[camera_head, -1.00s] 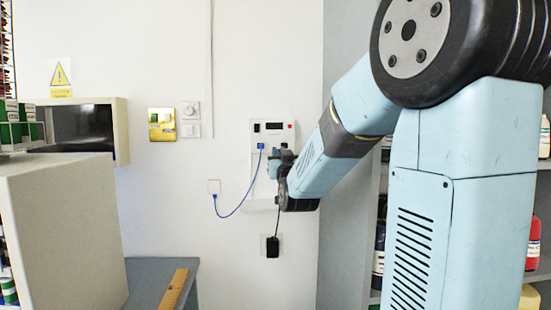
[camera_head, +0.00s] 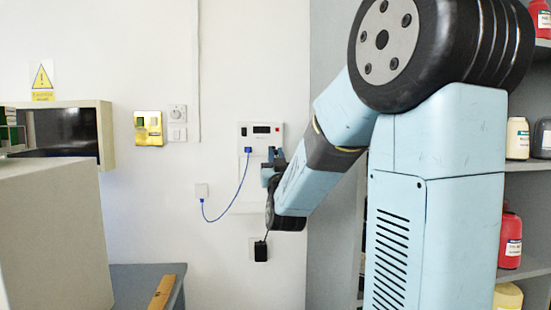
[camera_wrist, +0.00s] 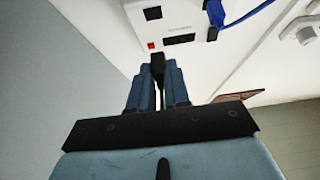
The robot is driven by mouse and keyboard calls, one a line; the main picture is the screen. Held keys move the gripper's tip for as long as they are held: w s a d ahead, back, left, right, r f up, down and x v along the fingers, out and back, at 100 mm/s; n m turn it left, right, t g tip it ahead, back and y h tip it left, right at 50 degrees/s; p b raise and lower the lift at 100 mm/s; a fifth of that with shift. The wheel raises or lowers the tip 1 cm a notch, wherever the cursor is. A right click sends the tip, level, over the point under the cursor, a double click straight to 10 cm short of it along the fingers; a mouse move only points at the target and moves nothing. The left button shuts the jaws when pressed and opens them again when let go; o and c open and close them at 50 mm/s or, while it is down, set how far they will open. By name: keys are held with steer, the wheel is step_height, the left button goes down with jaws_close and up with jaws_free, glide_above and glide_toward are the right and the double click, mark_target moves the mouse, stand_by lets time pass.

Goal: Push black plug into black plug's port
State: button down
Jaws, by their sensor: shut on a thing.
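The black plug (camera_wrist: 157,66) is held between the two blue fingers of my gripper (camera_wrist: 158,88) in the wrist view, its cable running back between them. The white wall panel (camera_head: 241,170) carries a blue plug (camera_head: 248,150), which also shows in the wrist view (camera_wrist: 215,12). A square black opening (camera_wrist: 152,13), which looks like the free port, lies beyond the plug's tip. The plug appears short of it and apart from it. In the head view my gripper (camera_head: 271,167) is beside the panel's lower right and hides the plug and that opening.
A black adapter (camera_head: 260,251) hangs on the wall below, with a thin cable rising to my gripper. The blue cable (camera_head: 233,202) loops to a wall socket (camera_head: 202,190). A grey cabinet side (camera_head: 334,250) stands at right. A grey table (camera_head: 130,285) is at lower left.

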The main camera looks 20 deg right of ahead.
steer(key=shift+w+d, duration=0.25)
steer(key=shift+w, duration=0.6)
steer(key=shift+w+d, duration=0.2)
steer(key=shift+w, duration=0.7)
steer(key=shift+w+d, duration=0.25)
steer(key=shift+w, duration=0.6)
steer(key=shift+w+d, duration=0.1)
steer(key=shift+w, duration=0.35)
stand_by(0.6)
steer(key=c, duration=1)
jaws_free()
steer(key=v, duration=1.3)
steer(key=shift+s+f, duration=0.2)
steer(key=shift+s, duration=0.1)
